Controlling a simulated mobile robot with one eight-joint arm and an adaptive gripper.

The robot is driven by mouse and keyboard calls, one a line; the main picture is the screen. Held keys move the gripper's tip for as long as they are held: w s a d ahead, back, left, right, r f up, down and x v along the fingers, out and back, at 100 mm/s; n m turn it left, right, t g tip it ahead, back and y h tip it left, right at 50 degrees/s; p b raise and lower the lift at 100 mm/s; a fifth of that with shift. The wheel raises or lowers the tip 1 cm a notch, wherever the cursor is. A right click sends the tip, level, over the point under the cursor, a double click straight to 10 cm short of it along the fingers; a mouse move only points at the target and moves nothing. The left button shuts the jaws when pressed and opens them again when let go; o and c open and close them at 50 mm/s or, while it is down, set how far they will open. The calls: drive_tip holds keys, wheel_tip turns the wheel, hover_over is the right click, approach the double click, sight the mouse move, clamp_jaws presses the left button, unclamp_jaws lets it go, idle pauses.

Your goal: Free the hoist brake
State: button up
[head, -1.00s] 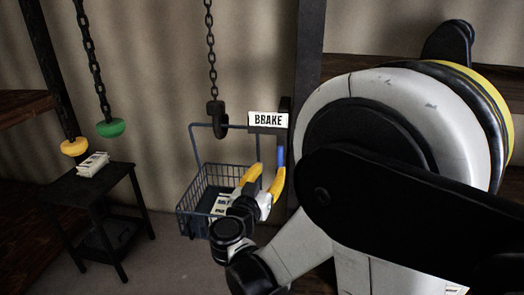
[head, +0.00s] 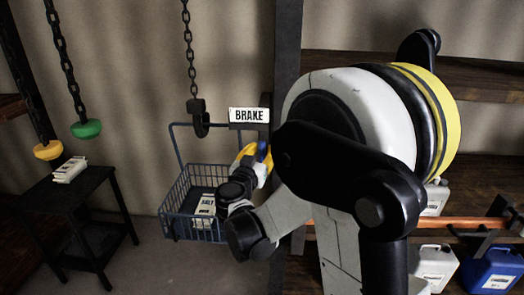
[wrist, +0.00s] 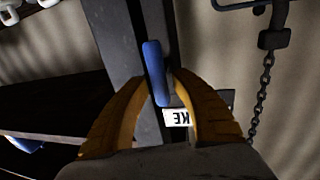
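The blue brake lever (wrist: 155,72) stands upright on a dark post in the wrist view, beside the white BRAKE sign (head: 249,115), which shows upside down and partly hidden in the wrist view (wrist: 177,118). My gripper (wrist: 162,74) has its yellow fingers on either side of the lever, with a narrow gap at the right finger; contact at the left finger is unclear. In the head view my gripper and wrist hide most of the lever. The hoist hook (head: 198,118) hangs on its chain at the handle of a blue wire basket (head: 180,215).
A white SALT packet (head: 206,206) lies in the basket. White and blue jugs (head: 490,270) stand on shelving at right.

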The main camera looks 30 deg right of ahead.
clamp_jaws()
drive_tip(key=shift+f, duration=0.1)
drive_tip(key=n+b, duration=0.1)
drive_tip(key=n, duration=0.1)
drive_tip(key=n+b, duration=0.1)
drive_tip(key=n, duration=0.1)
drive_tip(key=shift+w+a+f, duration=0.1)
drive_tip(key=shift+w+a, duration=0.05)
drive_tip(key=shift+a, duration=0.05)
drive_tip(key=n+t+b, duration=0.1)
drive_tip(key=n, duration=0.1)
drive_tip(key=n+b, duration=0.1)
drive_tip(key=n, duration=0.2)
drive_tip(key=shift+w+a+f+t, duration=0.1)
drive_tip(key=shift+a+f+t, duration=0.1)
drive_tip(key=shift+t, duration=0.2)
drive_tip(key=n, duration=0.3)
drive_tip(key=n+t+y+b, duration=0.1)
drive_tip(key=n, duration=0.3)
drive_tip(key=n+t+b, duration=0.1)
drive_tip(key=n, duration=0.3)
drive_tip(key=shift+w+a+f+y, duration=0.15)
drive_tip(key=shift+a+f+y, duration=0.05)
drive_tip(key=shift+f+y, duration=0.15)
